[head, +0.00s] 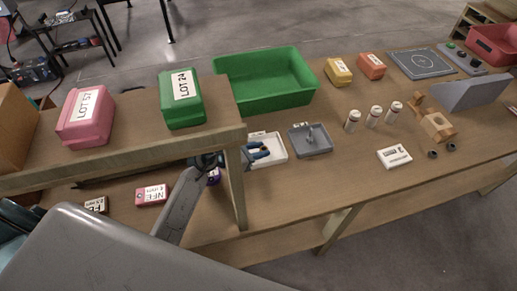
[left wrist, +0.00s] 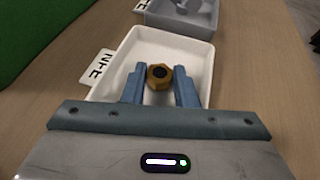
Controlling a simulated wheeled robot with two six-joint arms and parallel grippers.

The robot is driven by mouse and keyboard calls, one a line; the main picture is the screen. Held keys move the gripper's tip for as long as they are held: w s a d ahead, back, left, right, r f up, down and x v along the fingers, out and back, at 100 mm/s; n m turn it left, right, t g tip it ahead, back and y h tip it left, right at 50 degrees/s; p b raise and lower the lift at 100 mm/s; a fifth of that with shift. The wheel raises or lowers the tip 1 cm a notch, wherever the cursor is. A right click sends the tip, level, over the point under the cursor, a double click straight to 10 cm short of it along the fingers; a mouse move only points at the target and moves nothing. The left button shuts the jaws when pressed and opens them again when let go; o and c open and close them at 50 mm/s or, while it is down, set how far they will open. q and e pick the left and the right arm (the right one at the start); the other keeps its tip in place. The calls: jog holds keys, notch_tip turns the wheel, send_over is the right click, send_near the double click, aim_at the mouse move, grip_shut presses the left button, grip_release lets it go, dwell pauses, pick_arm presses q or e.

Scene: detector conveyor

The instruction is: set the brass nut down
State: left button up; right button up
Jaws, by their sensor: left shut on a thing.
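The brass nut (left wrist: 159,76) is between the blue fingertips of my left gripper (left wrist: 160,88), which is shut on it. In the left wrist view the nut is over the inside of a white tray (left wrist: 196,58); I cannot tell whether it touches the tray floor. In the head view my left gripper (head: 258,152) reaches out past the shelf post to the white tray (head: 278,152), and the nut cannot be made out there. My right gripper is not in view.
A grey tray (head: 322,147) is right beside the white one. A green bin (head: 265,95) stands behind. The wooden shelf (head: 130,147) with pink and green boxes is at left, close to my arm. Several white bottles and a white device (head: 394,157) are further right.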

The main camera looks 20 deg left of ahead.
pick_arm(q)
jog(key=shift+f, duration=0.25)
jog(key=o, duration=0.7)
jog(key=shift+r, duration=0.1)
jog(key=shift+r, duration=0.25)
jog(key=b+v, duration=0.2)
jog(key=v, duration=0.8)
jog(key=shift+s+a, duration=0.2)
jog(key=shift+a, duration=0.05)
jog(key=shift+s+a+r+b, duration=0.35)
jog(key=shift+s+a, duration=0.05)
jog(key=shift+s, duration=0.1)
